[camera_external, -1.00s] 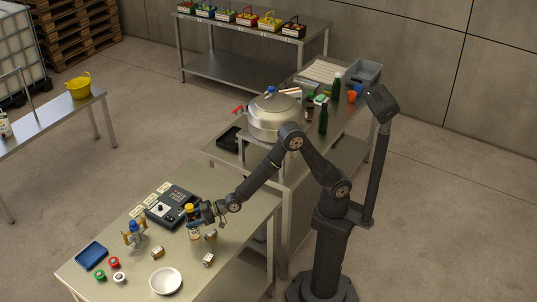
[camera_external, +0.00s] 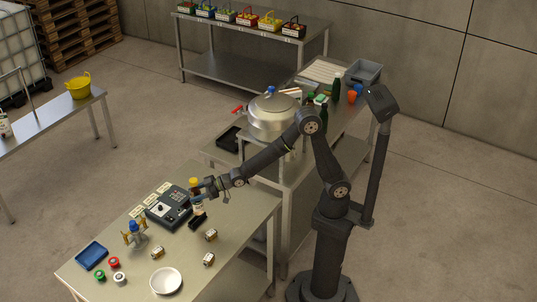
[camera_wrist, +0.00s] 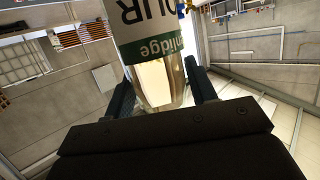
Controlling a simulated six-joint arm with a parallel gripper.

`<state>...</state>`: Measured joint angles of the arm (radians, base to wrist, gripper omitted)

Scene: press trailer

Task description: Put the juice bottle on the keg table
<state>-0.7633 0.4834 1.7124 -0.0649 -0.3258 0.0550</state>
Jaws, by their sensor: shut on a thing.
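The juice bottle (camera_external: 197,200) has a yellow cap and a white and green label. My gripper (camera_external: 204,192) is shut on it and holds it above the near work table, roughly upright. In the wrist view the juice bottle (camera_wrist: 157,80) is between the two fingers, with its clear lower end showing pale contents. The keg table (camera_external: 343,127) is the steel table behind, carrying a large silver keg (camera_external: 273,116) on a raised stand. My arm hides part of that table.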

